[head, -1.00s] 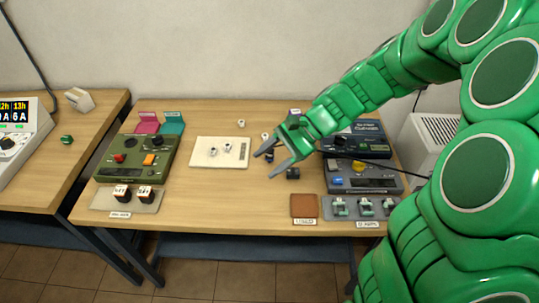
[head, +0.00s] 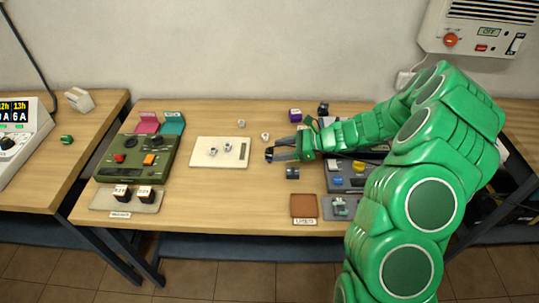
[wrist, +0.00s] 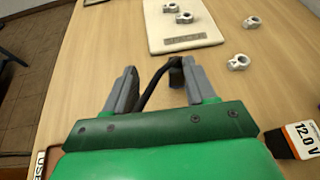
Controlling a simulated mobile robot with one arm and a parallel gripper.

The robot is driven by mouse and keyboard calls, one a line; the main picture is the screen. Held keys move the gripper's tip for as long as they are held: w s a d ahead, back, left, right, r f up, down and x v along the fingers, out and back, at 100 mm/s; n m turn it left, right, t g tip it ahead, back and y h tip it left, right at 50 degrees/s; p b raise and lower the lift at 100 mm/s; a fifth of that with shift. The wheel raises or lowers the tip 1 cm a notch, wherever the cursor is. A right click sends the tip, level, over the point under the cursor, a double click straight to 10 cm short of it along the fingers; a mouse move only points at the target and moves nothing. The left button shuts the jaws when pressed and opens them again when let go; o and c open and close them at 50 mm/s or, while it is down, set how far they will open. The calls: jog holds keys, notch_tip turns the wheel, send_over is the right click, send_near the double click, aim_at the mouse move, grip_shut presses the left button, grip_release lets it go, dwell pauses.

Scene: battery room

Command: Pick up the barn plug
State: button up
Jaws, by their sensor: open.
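My gripper (head: 272,154) is open above the middle of the table, pointing left in the head view. In the wrist view, my gripper (wrist: 160,80) has its two grey fingers apart. A black plug (wrist: 176,72) on a black cable shows between them, closer to the right finger; I take it for the barn plug, but no label on it shows. I cannot tell whether a finger touches it. In the head view a dark shape (head: 268,153) shows at the fingertips, too small to make out. The cable's lower part is hidden behind my gripper.
A white plate (head: 205,160) with small metal parts lies left of my gripper, and loose ones lie behind it. A small dark block (head: 292,172) stands just in front. A brown mat (head: 304,206) lies at the front edge. Grey devices (head: 350,182) stand to the right.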

aim_at(265, 161)
jog(key=w+f, duration=0.1)
jog(key=d+f+m, duration=0.1)
jog(key=shift+w+d+f+t, duration=0.15)
jog(key=shift+w+f+t, duration=0.15)
jog(key=shift+w+f, duration=0.1)
jog(key=shift+r+x, duration=0.15)
jog(key=shift+x, duration=1.8)
jog(key=shift+r+x, duration=0.1)
jog(key=shift+x, duration=1.8)
grip_shut()
jog(key=shift+r, duration=0.1)
